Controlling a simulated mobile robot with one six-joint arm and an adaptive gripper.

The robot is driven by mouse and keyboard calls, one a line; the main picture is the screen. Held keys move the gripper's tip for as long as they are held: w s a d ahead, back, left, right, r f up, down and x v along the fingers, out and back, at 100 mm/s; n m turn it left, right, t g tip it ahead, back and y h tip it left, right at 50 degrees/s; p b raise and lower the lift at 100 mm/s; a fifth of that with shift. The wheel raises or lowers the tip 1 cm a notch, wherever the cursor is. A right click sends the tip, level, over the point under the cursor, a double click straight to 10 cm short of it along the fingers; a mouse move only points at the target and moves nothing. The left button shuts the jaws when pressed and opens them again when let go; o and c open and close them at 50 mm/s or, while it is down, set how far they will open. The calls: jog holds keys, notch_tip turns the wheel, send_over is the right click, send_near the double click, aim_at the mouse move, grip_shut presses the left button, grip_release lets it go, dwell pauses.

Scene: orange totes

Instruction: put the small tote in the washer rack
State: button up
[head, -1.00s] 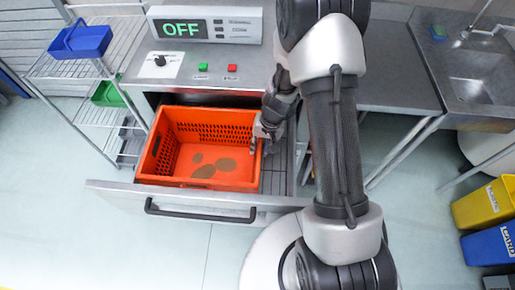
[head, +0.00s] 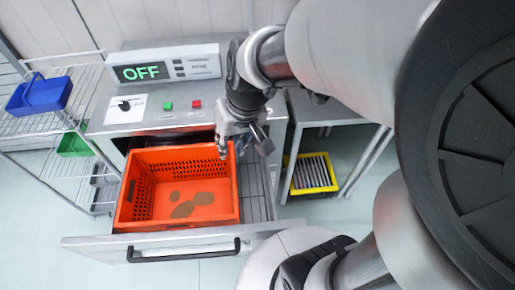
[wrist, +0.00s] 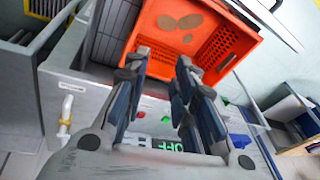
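The orange tote (head: 150,222) stands upright in the washer's pulled-out drawer, on the left part of the wire rack (head: 252,195). Brown patches show on its floor. The tote also shows at the top of the wrist view (wrist: 236,62). My gripper (head: 222,150) is at the tote's back right corner, close to the rim. In the wrist view its two fingers (wrist: 162,66) are spread apart, with the tote's wall showing beyond and between them. I cannot tell whether a finger touches the rim.
The washer panel (head: 166,67) reads OFF, above a counter with green and red buttons. A wire shelf at left holds a blue tray (head: 40,95) and a green one (head: 74,145). A yellow bin (head: 312,186) stands under the table at right. Bare rack lies right of the tote.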

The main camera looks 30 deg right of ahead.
jog(key=s+d+r+t, duration=0.1)
jog(key=s+r, duration=0.3)
jog(key=s, duration=0.2)
jog(key=s+d+r+n+h, duration=0.1)
jog(key=s+r, duration=0.2)
jog(key=s, duration=0.4)
jog(key=shift+r+t+h, duration=0.3)
jog(key=shift+r+t, duration=0.05)
jog(key=shift+t, duration=0.05)
